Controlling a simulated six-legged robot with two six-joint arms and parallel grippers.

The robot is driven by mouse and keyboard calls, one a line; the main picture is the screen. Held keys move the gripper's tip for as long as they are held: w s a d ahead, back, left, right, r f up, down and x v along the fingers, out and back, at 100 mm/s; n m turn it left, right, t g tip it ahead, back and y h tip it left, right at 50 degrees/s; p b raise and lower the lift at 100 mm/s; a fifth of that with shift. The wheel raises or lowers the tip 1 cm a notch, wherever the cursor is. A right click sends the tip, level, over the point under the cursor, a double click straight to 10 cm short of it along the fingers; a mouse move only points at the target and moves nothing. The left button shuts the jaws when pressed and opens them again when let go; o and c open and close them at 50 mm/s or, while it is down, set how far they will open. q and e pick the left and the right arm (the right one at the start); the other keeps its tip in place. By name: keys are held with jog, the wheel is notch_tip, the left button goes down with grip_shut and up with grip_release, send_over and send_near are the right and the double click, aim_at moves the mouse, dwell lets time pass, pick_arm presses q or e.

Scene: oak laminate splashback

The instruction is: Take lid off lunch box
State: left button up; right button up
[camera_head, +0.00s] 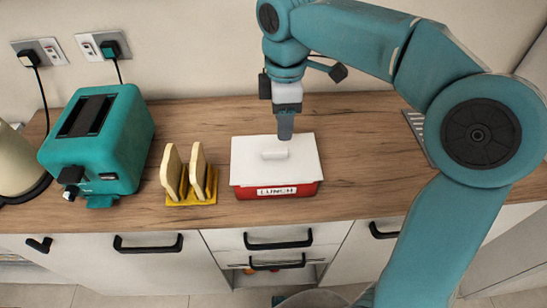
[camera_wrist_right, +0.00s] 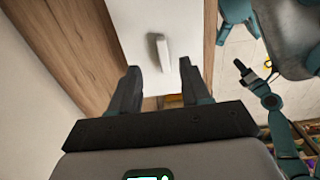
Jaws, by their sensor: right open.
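The lunch box (camera_head: 300,191) is red with a "LUNCH" label on its front and stands on the wooden counter. Its white lid (camera_head: 303,165) lies flat on top, with a raised white handle (camera_head: 275,154) in the middle. My right gripper (camera_head: 286,131) points down just behind and above the handle. In the right wrist view, the open, empty fingers of my right gripper (camera_wrist_right: 158,66) sit on either side of the handle's line, with the handle (camera_wrist_right: 163,53) ahead between them. A small dark arm end shows at the right of that view; its jaws are unclear.
A yellow rack (camera_head: 192,199) with bread slices stands left of the lunch box, and a teal toaster (camera_head: 112,135) farther left. A beige kettle (camera_head: 15,165) is at the left edge. The counter right of the box (camera_head: 365,165) is clear. Drawers with black handles are below.

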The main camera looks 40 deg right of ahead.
aim_at(282, 149)
jog(key=shift+w+a+f, duration=0.1)
jog(key=shift+a+f, duration=0.05)
jog(key=shift+f, duration=0.7)
jog(key=shift+s+f, duration=0.25)
jog(key=shift+f, duration=0.25)
notch_tip(282, 149, down, 4)
jog(key=shift+b, duration=0.5)
jog(key=shift+f, duration=0.45)
grip_shut()
